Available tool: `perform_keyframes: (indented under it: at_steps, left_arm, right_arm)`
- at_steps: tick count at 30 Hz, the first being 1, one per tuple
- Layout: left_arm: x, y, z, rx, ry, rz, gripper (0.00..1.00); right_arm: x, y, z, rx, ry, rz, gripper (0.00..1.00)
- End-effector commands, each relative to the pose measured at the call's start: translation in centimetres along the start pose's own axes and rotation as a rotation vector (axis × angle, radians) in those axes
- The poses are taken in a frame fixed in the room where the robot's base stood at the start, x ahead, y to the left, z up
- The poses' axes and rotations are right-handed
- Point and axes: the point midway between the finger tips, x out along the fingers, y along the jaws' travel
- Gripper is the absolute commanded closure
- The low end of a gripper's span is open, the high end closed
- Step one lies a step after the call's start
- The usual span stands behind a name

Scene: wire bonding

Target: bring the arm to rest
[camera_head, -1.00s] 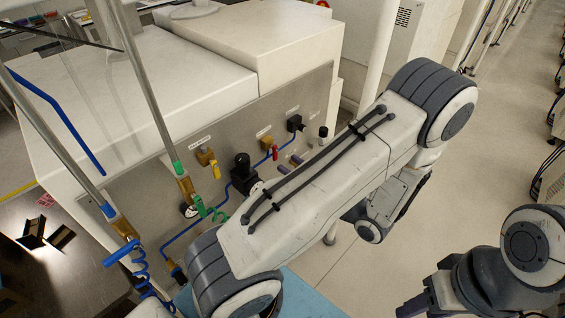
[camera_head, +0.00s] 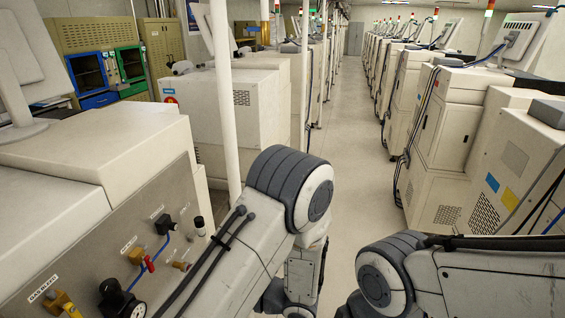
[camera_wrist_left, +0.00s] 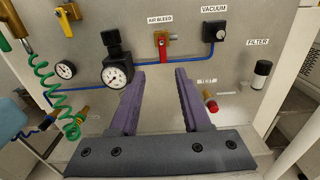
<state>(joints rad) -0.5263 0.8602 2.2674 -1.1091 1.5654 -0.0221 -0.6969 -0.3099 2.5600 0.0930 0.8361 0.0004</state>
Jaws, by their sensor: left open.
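My left gripper (camera_wrist_left: 160,74) is open and empty in the left wrist view. Its two purple fingers stand apart and point toward the machine's grey panel (camera_wrist_left: 230,122). A gap to the panel seems to remain, but contact cannot be judged exactly. In the head view my left arm (camera_head: 228,262) is bent at the bottom centre; its gripper is not visible there. My right arm (camera_head: 480,285) reaches in from the lower right, and its gripper is not in view.
The panel carries a black regulator with a gauge (camera_wrist_left: 117,73), a red-handled air bleed valve (camera_wrist_left: 162,45), a vacuum fitting (camera_wrist_left: 210,33), a filter (camera_wrist_left: 261,74) and a green coiled hose (camera_wrist_left: 70,100). A clear aisle (camera_head: 335,130) runs between machine rows.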

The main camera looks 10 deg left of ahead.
Motion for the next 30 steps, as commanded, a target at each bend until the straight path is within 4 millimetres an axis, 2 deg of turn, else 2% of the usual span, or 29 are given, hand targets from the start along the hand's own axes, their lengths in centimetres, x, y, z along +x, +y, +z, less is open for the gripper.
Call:
perform_keyframes:
  at_steps: [4, 8, 11, 15, 21, 24, 27, 30]
  left_arm:
    - [-0.9, 2.0, 1.0, -0.088, 0.12, 0.09, 0.53]
    - [-3.1, 5.5, 1.6, -0.229, 0.34, 0.238, 0.53]
    - [-5.7, 8.0, 1.4, -0.343, 0.543, 0.352, 0.53]
    - [-10.4, 10.6, 1.4, -0.496, 0.844, 0.502, 0.53]
    - [-17.2, 12.5, 2.7, -0.672, 1.249, 0.683, 0.53]
    - [-19.6, 12.9, 3.6, -0.726, 1.388, 0.748, 0.53]
    - [-20.9, 13.1, 4.3, -0.755, 1.471, 0.788, 0.53]
    - [-21.5, 13.1, 4.7, -0.767, 1.504, 0.805, 0.53]
  right_arm:
    - [0.0, 0.0, 0.0, 0.0, 0.0, 0.0, 0.53]
    - [0.0, 0.0, 0.0, 0.0, 0.0, 0.0, 0.53]
    - [0.0, 0.0, 0.0, 0.0, 0.0, 0.0, 0.53]
    - [0.0, 0.0, 0.0, 0.0, 0.0, 0.0, 0.53]
    - [0.0, 0.0, 0.0, 0.0, 0.0, 0.0, 0.53]
    - [0.0, 0.0, 0.0, 0.0, 0.0, 0.0, 0.53]
    - [0.0, 0.0, 0.0, 0.0, 0.0, 0.0, 0.53]
    - [0.0, 0.0, 0.0, 0.0, 0.0, 0.0, 0.53]
